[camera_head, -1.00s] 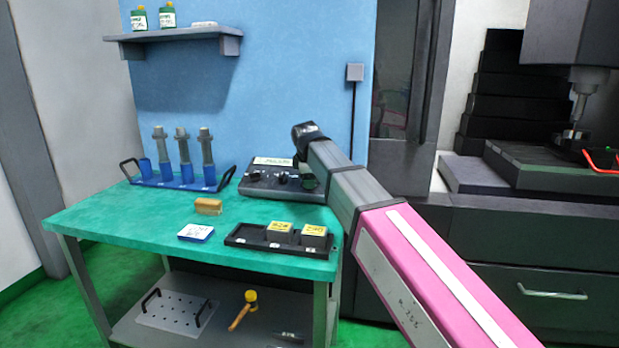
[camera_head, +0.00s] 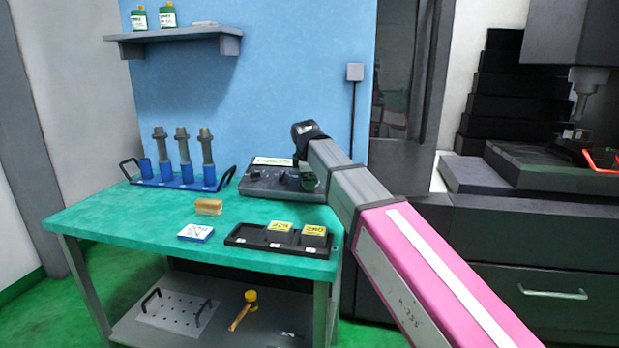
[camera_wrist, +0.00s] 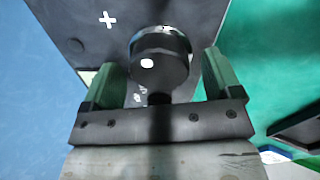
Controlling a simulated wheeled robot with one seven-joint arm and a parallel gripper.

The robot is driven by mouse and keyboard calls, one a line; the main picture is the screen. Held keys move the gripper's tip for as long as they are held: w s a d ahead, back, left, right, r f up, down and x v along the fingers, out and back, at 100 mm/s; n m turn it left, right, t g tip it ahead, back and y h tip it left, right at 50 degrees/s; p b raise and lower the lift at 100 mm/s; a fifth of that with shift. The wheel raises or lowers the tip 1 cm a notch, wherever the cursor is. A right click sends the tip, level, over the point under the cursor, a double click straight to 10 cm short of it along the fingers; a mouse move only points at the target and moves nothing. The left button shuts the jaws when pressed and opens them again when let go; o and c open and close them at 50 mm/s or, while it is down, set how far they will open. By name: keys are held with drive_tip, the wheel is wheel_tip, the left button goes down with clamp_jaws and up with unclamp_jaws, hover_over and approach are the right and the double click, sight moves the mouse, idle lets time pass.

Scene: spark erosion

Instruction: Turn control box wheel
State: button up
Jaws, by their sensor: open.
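The control box (camera_head: 262,181) is a dark grey box with a pale label, at the back right of the green table. In the wrist view its top (camera_wrist: 80,22) fills the upper middle, with a white plus mark. A round black wheel (camera_wrist: 160,58) with a white dot stands on it. My gripper (camera_wrist: 166,80) is open, with one green-grey finger on each side of the wheel. I cannot tell whether the fingers touch it. In the head view my arm hides part of the box, and the gripper (camera_head: 308,180) shows only in part.
A blue rack (camera_head: 180,182) with grey cylinders stands at the back left of the table. A tan block (camera_head: 208,206), a blue-edged card (camera_head: 196,232) and a black tray (camera_head: 246,236) with two dark blocks lie in front of the box. The table's front left is clear.

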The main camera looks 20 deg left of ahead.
drive_tip(key=v, duration=1)
drive_tip(key=shift+s+d, duration=0.1)
